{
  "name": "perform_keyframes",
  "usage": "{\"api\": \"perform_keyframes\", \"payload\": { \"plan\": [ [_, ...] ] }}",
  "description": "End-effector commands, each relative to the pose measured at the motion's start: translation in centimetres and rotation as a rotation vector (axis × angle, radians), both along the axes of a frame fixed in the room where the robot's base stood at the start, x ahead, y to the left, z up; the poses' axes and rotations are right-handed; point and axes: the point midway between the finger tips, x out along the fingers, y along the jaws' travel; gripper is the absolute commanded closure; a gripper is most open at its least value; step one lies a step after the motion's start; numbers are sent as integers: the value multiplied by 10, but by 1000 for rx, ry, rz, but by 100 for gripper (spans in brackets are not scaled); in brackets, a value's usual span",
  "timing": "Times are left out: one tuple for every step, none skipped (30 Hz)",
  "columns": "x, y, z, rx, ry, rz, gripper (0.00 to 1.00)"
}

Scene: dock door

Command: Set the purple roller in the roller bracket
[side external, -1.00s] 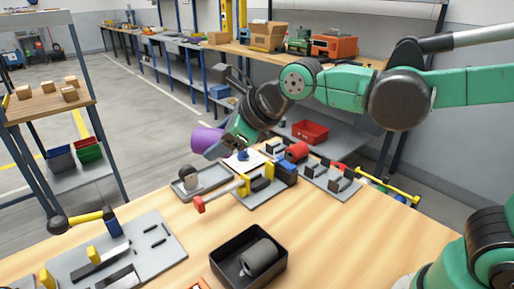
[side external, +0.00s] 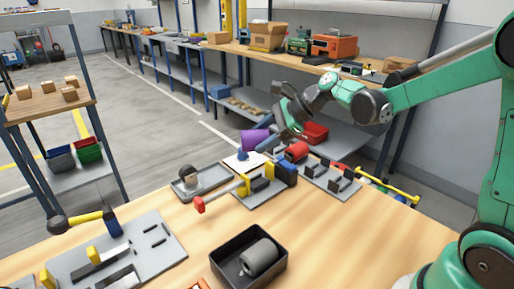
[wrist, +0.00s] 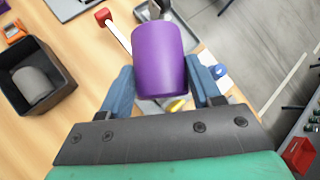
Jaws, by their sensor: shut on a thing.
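The purple roller (side external: 254,140) is held in the air above the far edge of the workbench in the side view. My gripper (side external: 272,141) is shut on it, and it also shows large between the blue fingers in the wrist view (wrist: 160,60). The roller bracket seems to be among the dark uprights (side external: 340,176) on a grey plate (side external: 322,179) at the far right of the bench, to the right of and below the roller. I cannot tell which uprights form it.
A black bin (side external: 222,272) with a grey roller (side external: 259,257) stands at the front. The bench middle is clear.

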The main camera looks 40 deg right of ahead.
Motion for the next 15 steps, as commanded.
{"api": "perform_keyframes", "payload": {
  "plan": [
    [6, -4, -5, 2, 0, 69, 100],
    [9, -6, -7, 1, 0, 118, 100],
    [12, -8, -10, 2, -1, 180, 100],
    [14, -9, -13, 0, -1, 225, 100],
    [16, -11, -15, 1, -1, 270, 100],
    [18, -13, -18, 1, -2, 324, 100],
    [19, -14, -20, 1, -2, 361, 100],
    [20, -16, -22, 0, -2, 395, 100],
    [20, -18, -24, -1, -2, 435, 100],
    [21, -19, -25, -1, -2, 462, 100],
    [21, -20, -26, -1, -2, 485, 100],
    [22, -21, -28, -2, -3, 512, 100],
    [22, -22, -29, -1, -2, 528, 100],
    [22, -23, -30, -1, -2, 541, 100],
    [22, -23, -30, -3, -3, 553, 100]
  ]
}}
